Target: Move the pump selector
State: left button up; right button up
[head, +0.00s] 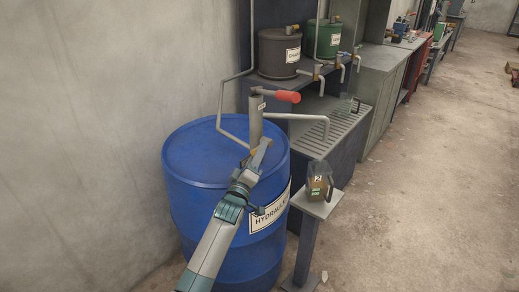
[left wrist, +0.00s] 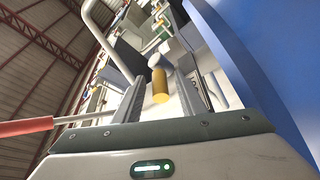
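The grey hand pump (head: 256,118) stands upright on the blue drum (head: 188,157) labelled HYDRAULIC. It has a red handle grip (head: 288,96) and a bent spout pipe reaching right. My left gripper (head: 263,148) is at the lower part of the pump body, above the drum lid. In the left wrist view my left gripper (left wrist: 162,90) has its two fingers apart. A yellow cylinder (left wrist: 160,86), which looks like the selector's knob, shows between them; I cannot tell if a finger touches it. The selector is hidden in the head view. My right gripper is not in view.
A jug (head: 318,182) stands on a small grey stand (head: 318,207) right of the drum. Dark and green cans (head: 325,38) with taps sit on a shelf behind, above a slatted bench (head: 330,122).

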pick_arm(q)
jog(key=shift+w+d+r, duration=0.15)
jog(key=shift+w+d, duration=0.05)
jog(key=shift+w, duration=0.5)
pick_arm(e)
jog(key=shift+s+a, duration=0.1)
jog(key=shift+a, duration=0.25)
pick_arm(q)
grip_shut()
